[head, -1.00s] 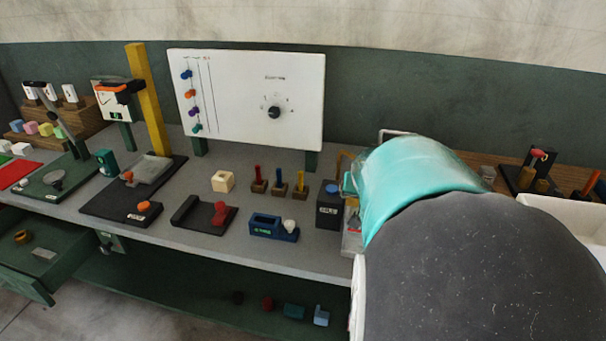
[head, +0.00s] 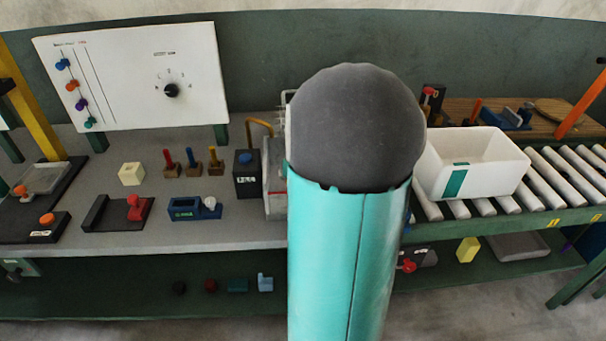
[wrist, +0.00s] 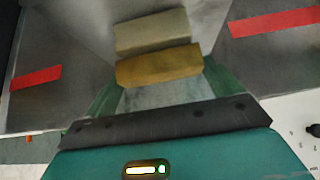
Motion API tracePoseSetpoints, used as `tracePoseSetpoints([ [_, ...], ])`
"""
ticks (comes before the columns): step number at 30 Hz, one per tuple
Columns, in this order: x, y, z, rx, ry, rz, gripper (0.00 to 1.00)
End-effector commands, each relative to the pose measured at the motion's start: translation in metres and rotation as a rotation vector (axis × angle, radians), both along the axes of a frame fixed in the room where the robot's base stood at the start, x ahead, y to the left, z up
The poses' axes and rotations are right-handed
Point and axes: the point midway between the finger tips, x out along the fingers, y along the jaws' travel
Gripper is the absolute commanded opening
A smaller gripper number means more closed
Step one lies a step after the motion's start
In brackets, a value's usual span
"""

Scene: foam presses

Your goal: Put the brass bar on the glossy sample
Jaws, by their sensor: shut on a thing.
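In the wrist view my gripper (wrist: 161,75) is shut on a brass bar (wrist: 160,67), which lies across between its green fingers. Just beyond the bar is a paler, tan bar-like shape (wrist: 152,31); I cannot tell whether it is a separate block or a reflection. Grey surfaces surround them, with a red strip (wrist: 275,22) at right and another red strip (wrist: 36,77) at left. I cannot tell which thing is the glossy sample. In the head view my own arm hides the gripper and the bar.
At right a white bin (head: 475,165) stands on a roller conveyor (head: 545,180). A shelf (head: 120,300) runs below.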

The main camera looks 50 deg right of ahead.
Motion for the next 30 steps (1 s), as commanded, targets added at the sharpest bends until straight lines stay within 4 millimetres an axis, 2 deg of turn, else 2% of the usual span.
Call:
tracePoseSetpoints([
  [8,0.001,-0.001,-0.002,-0.002,-0.002,0.000,0.46],
  [9,0.000,0.000,-0.002,-0.001,-0.001,0.000,0.99],
  [20,-0.002,0.001,0.004,-0.001,-0.002,-0.004,1.00],
  [30,-0.023,0.025,0.044,-0.004,-0.002,-0.003,1.00],
])
